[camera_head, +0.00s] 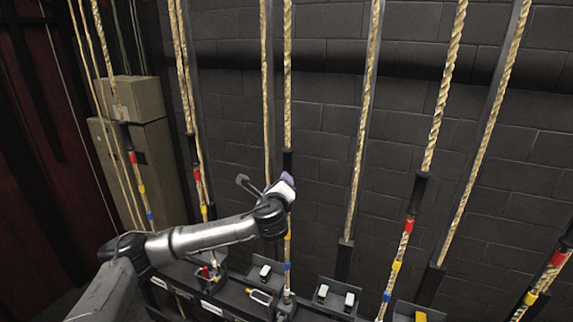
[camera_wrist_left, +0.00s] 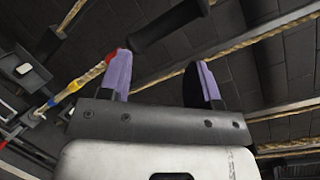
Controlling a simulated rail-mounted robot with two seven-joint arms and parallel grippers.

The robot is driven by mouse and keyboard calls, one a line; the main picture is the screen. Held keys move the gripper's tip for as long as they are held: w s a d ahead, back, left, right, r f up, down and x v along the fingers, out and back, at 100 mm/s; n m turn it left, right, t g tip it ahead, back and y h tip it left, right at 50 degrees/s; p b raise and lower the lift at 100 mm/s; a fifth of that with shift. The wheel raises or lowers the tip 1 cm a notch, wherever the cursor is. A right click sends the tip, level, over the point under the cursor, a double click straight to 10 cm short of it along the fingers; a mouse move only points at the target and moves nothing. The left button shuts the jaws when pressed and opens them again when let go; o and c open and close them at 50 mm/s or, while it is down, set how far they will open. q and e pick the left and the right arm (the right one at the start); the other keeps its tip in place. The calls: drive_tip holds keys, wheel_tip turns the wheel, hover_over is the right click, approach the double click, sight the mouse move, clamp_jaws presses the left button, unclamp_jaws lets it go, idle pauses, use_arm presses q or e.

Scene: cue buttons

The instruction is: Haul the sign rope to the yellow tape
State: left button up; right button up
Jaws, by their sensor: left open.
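Several tan ropes hang in front of the wall, some with a black sleeve and red, yellow and blue tape bands. Which one is the sign rope cannot be read from any label. My left gripper (camera_head: 282,186) is at the middle rope (camera_head: 288,85), just below its black sleeve (camera_head: 288,162), and hides part of it. In the left wrist view the open left gripper (camera_wrist_left: 162,72) has its purple fingers near a rope's black sleeve (camera_wrist_left: 168,26). The red tape (camera_wrist_left: 111,57) and yellow tape (camera_wrist_left: 75,86) lie left of the fingers. Contact is unclear. My right gripper is out of view.
A dark rail with rope locks (camera_head: 265,272) and small unreadable labels runs along the bottom. Neighbouring ropes (camera_head: 362,130) hang on both sides. Stacked boxes (camera_head: 150,165) stand at left by a dark red curtain (camera_head: 40,190). A dark brick wall (camera_head: 325,180) is behind.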

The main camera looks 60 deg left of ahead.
sight(287, 167)
use_arm(q)
drive_tip(key=w+a+m+p, duration=0.1)
drive_tip(key=w+a+m, duration=0.1)
drive_tip(key=a+m, duration=0.1)
drive_tip(key=w+a+m+p, duration=0.1)
drive_tip(key=w+a+m, duration=0.1)
drive_tip(key=w+m, duration=0.1)
drive_tip(key=w+a+m+t+p, duration=0.1)
drive_tip(key=w+a+m, duration=0.2)
drive_tip(key=shift+w+a+r+p, duration=0.15)
drive_tip(key=shift+a+r+p, duration=0.15)
drive_tip(key=shift+p, duration=0.1)
drive_tip(key=shift+w+a+f+m, duration=0.1)
drive_tip(key=shift+w+a+m, duration=0.2)
drive_tip(key=shift+w+a, duration=0.45)
drive_tip(key=shift+a, duration=0.1)
clamp_jaws()
